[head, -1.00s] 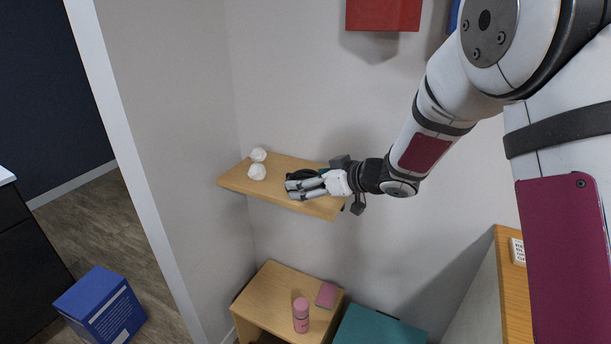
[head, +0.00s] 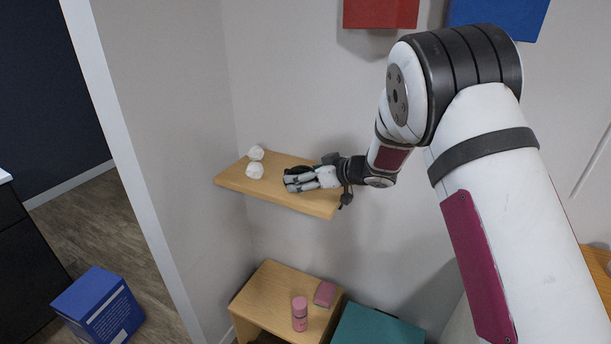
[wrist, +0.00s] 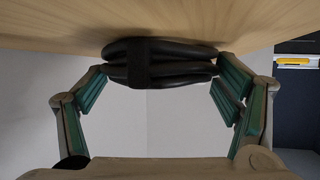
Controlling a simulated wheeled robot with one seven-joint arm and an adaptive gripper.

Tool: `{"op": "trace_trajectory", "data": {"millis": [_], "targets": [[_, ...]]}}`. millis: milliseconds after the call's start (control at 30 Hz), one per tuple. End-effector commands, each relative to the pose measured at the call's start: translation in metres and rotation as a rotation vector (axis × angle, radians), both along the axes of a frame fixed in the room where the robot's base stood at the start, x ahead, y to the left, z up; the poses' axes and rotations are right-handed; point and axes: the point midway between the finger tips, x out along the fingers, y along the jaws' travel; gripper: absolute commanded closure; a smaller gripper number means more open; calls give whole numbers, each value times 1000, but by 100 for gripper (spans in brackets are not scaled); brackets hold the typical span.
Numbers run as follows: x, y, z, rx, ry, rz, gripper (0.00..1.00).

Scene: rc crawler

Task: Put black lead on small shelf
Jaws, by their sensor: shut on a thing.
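The small shelf (head: 262,189) is a light wooden board on the wall in the head view. It also shows at the top of the wrist view (wrist: 60,30). The black lead (wrist: 160,62) is a thick coil with a dark band around its middle, held between my fingers. In the head view the lead (head: 296,171) is a small dark patch, mostly hidden behind my fingers. My gripper (head: 287,184) is over the right half of the shelf, shut on the lead. The coil appears against or very near the board; I cannot tell whether it rests on it.
Two white crumpled balls (head: 255,163) sit on the shelf's left part. Below stand a wooden cabinet (head: 270,285) with a pink bottle (head: 300,314) and a pink box (head: 325,293), and a teal box (head: 375,328). Red (head: 380,12) and blue (head: 497,17) boxes hang above.

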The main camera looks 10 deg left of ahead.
Motion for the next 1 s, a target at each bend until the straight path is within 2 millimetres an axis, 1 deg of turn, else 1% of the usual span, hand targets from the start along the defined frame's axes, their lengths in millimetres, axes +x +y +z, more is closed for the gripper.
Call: {"op": "trace_trajectory", "data": {"millis": [233,267,300,633,733,867,1000], "targets": [[0,0,-3,1,0,1,49],[0,0,-3,0,0,1,10],[0,0,-3,0,0,1,1],[0,0,-2,0,0,1,0],[0,0,1,1,-1,1,0],[-7,-11,8,1,0,-1,0],[-21,-31,21,2,-1,-4,0]]}}
